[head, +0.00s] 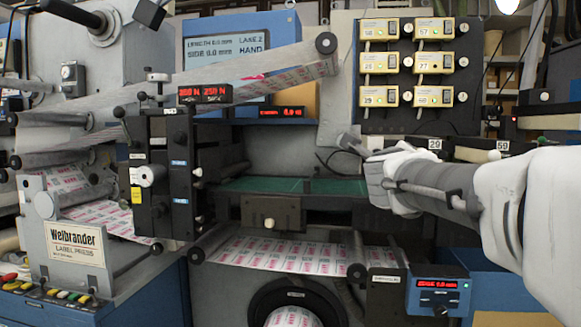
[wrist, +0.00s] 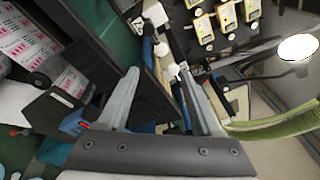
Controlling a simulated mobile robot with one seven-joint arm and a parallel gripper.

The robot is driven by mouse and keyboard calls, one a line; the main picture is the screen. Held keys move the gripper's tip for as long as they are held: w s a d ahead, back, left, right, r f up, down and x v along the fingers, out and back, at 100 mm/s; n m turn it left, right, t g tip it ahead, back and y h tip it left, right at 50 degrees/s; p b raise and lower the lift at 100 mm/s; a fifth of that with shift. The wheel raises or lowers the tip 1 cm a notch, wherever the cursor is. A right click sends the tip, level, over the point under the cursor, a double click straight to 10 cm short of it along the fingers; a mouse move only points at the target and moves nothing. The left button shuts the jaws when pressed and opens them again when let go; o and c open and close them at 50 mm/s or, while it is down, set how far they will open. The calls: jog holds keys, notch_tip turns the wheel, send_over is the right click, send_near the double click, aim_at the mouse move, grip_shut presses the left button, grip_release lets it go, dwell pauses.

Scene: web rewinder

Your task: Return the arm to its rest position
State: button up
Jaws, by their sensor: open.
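My gripper (head: 352,146) is at the end of my white arm, which reaches in from the right in the head view. It is in front of the machine, a little above the green bed and below the panel of yellow modules. In the wrist view my gripper (wrist: 165,105) shows two grey fingers spread apart. Nothing is between them, and they appear clear of the machine parts behind.
The rewinder has a printed web (head: 290,255) below the green bed (head: 290,186). The yellow modules (head: 407,62) sit above my gripper. A black bracket with red displays (head: 165,170) stands to the left. A blue control box (head: 438,297) is at lower right.

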jog(key=s+a+f+n+g+y, duration=0.3)
jog(key=s+a+f+n+y, duration=0.85)
jog(key=n, duration=0.85)
jog(key=s+f+n+g+h, duration=0.4)
jog(key=s+f+n+g, duration=0.4)
jog(key=s+f, duration=1)
notch_tip(320, 180, up, 14)
jog(key=s+d+n+p, duration=0.1)
jog(key=p, duration=1.3)
jog(key=shift+s+d+n, duration=0.15)
jog(key=shift+d+n, duration=0.1)
jog(key=shift+n, duration=0.15)
jog(key=shift+f, duration=0.1)
jog(key=shift+c, duration=1.3)
jog(key=shift+d, duration=0.1)
jog(key=shift+d, duration=0.15)
